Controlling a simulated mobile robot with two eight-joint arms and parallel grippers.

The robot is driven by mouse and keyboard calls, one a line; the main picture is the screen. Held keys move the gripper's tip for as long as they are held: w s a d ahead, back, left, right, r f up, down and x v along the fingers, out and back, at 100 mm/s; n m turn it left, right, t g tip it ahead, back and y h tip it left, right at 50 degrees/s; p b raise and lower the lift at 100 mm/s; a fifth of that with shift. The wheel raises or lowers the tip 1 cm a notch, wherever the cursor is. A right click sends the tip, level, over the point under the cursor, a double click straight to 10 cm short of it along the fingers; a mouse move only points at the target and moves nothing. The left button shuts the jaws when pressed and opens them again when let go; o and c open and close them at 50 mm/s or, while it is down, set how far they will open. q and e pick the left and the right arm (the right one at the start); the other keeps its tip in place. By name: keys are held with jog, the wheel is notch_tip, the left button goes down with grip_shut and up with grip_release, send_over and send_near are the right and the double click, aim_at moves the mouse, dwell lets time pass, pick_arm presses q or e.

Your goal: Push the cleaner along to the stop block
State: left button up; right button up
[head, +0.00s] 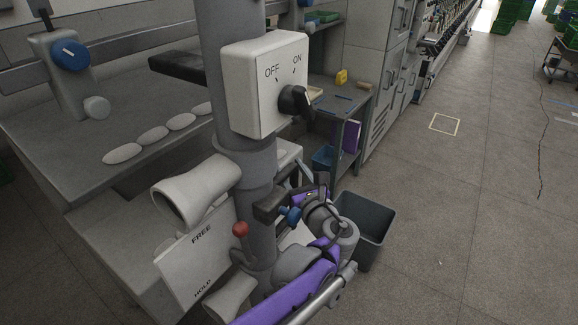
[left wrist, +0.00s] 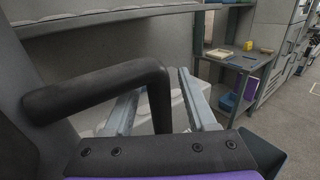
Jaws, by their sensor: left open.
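My left gripper (head: 308,182) is low in front of the grey post (head: 258,190) in the head view. In the left wrist view its two pale fingers (left wrist: 165,100) are apart, and a dark bent bar (left wrist: 95,92) shows between them. The bar's end dips behind my gripper's body, so contact is unclear. A grey unit with a blue knob (head: 70,56) sits on a rail at the upper left. I cannot tell for sure which part is the cleaner, nor pick out the stop block. My right gripper is not in view.
An OFF/ON switch box (head: 266,84) is on the post, with a FREE/HOLD plate (head: 195,255) and red-knobbed lever (head: 240,229) below. Several pale oval pieces (head: 153,136) lie on the grey bench. A dark bin (head: 372,226) stands behind my arm.

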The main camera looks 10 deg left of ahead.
pick_arm(q)
jog(key=shift+w+a, duration=0.3)
jog(key=shift+w, duration=0.05)
grip_shut()
dwell(1.2)
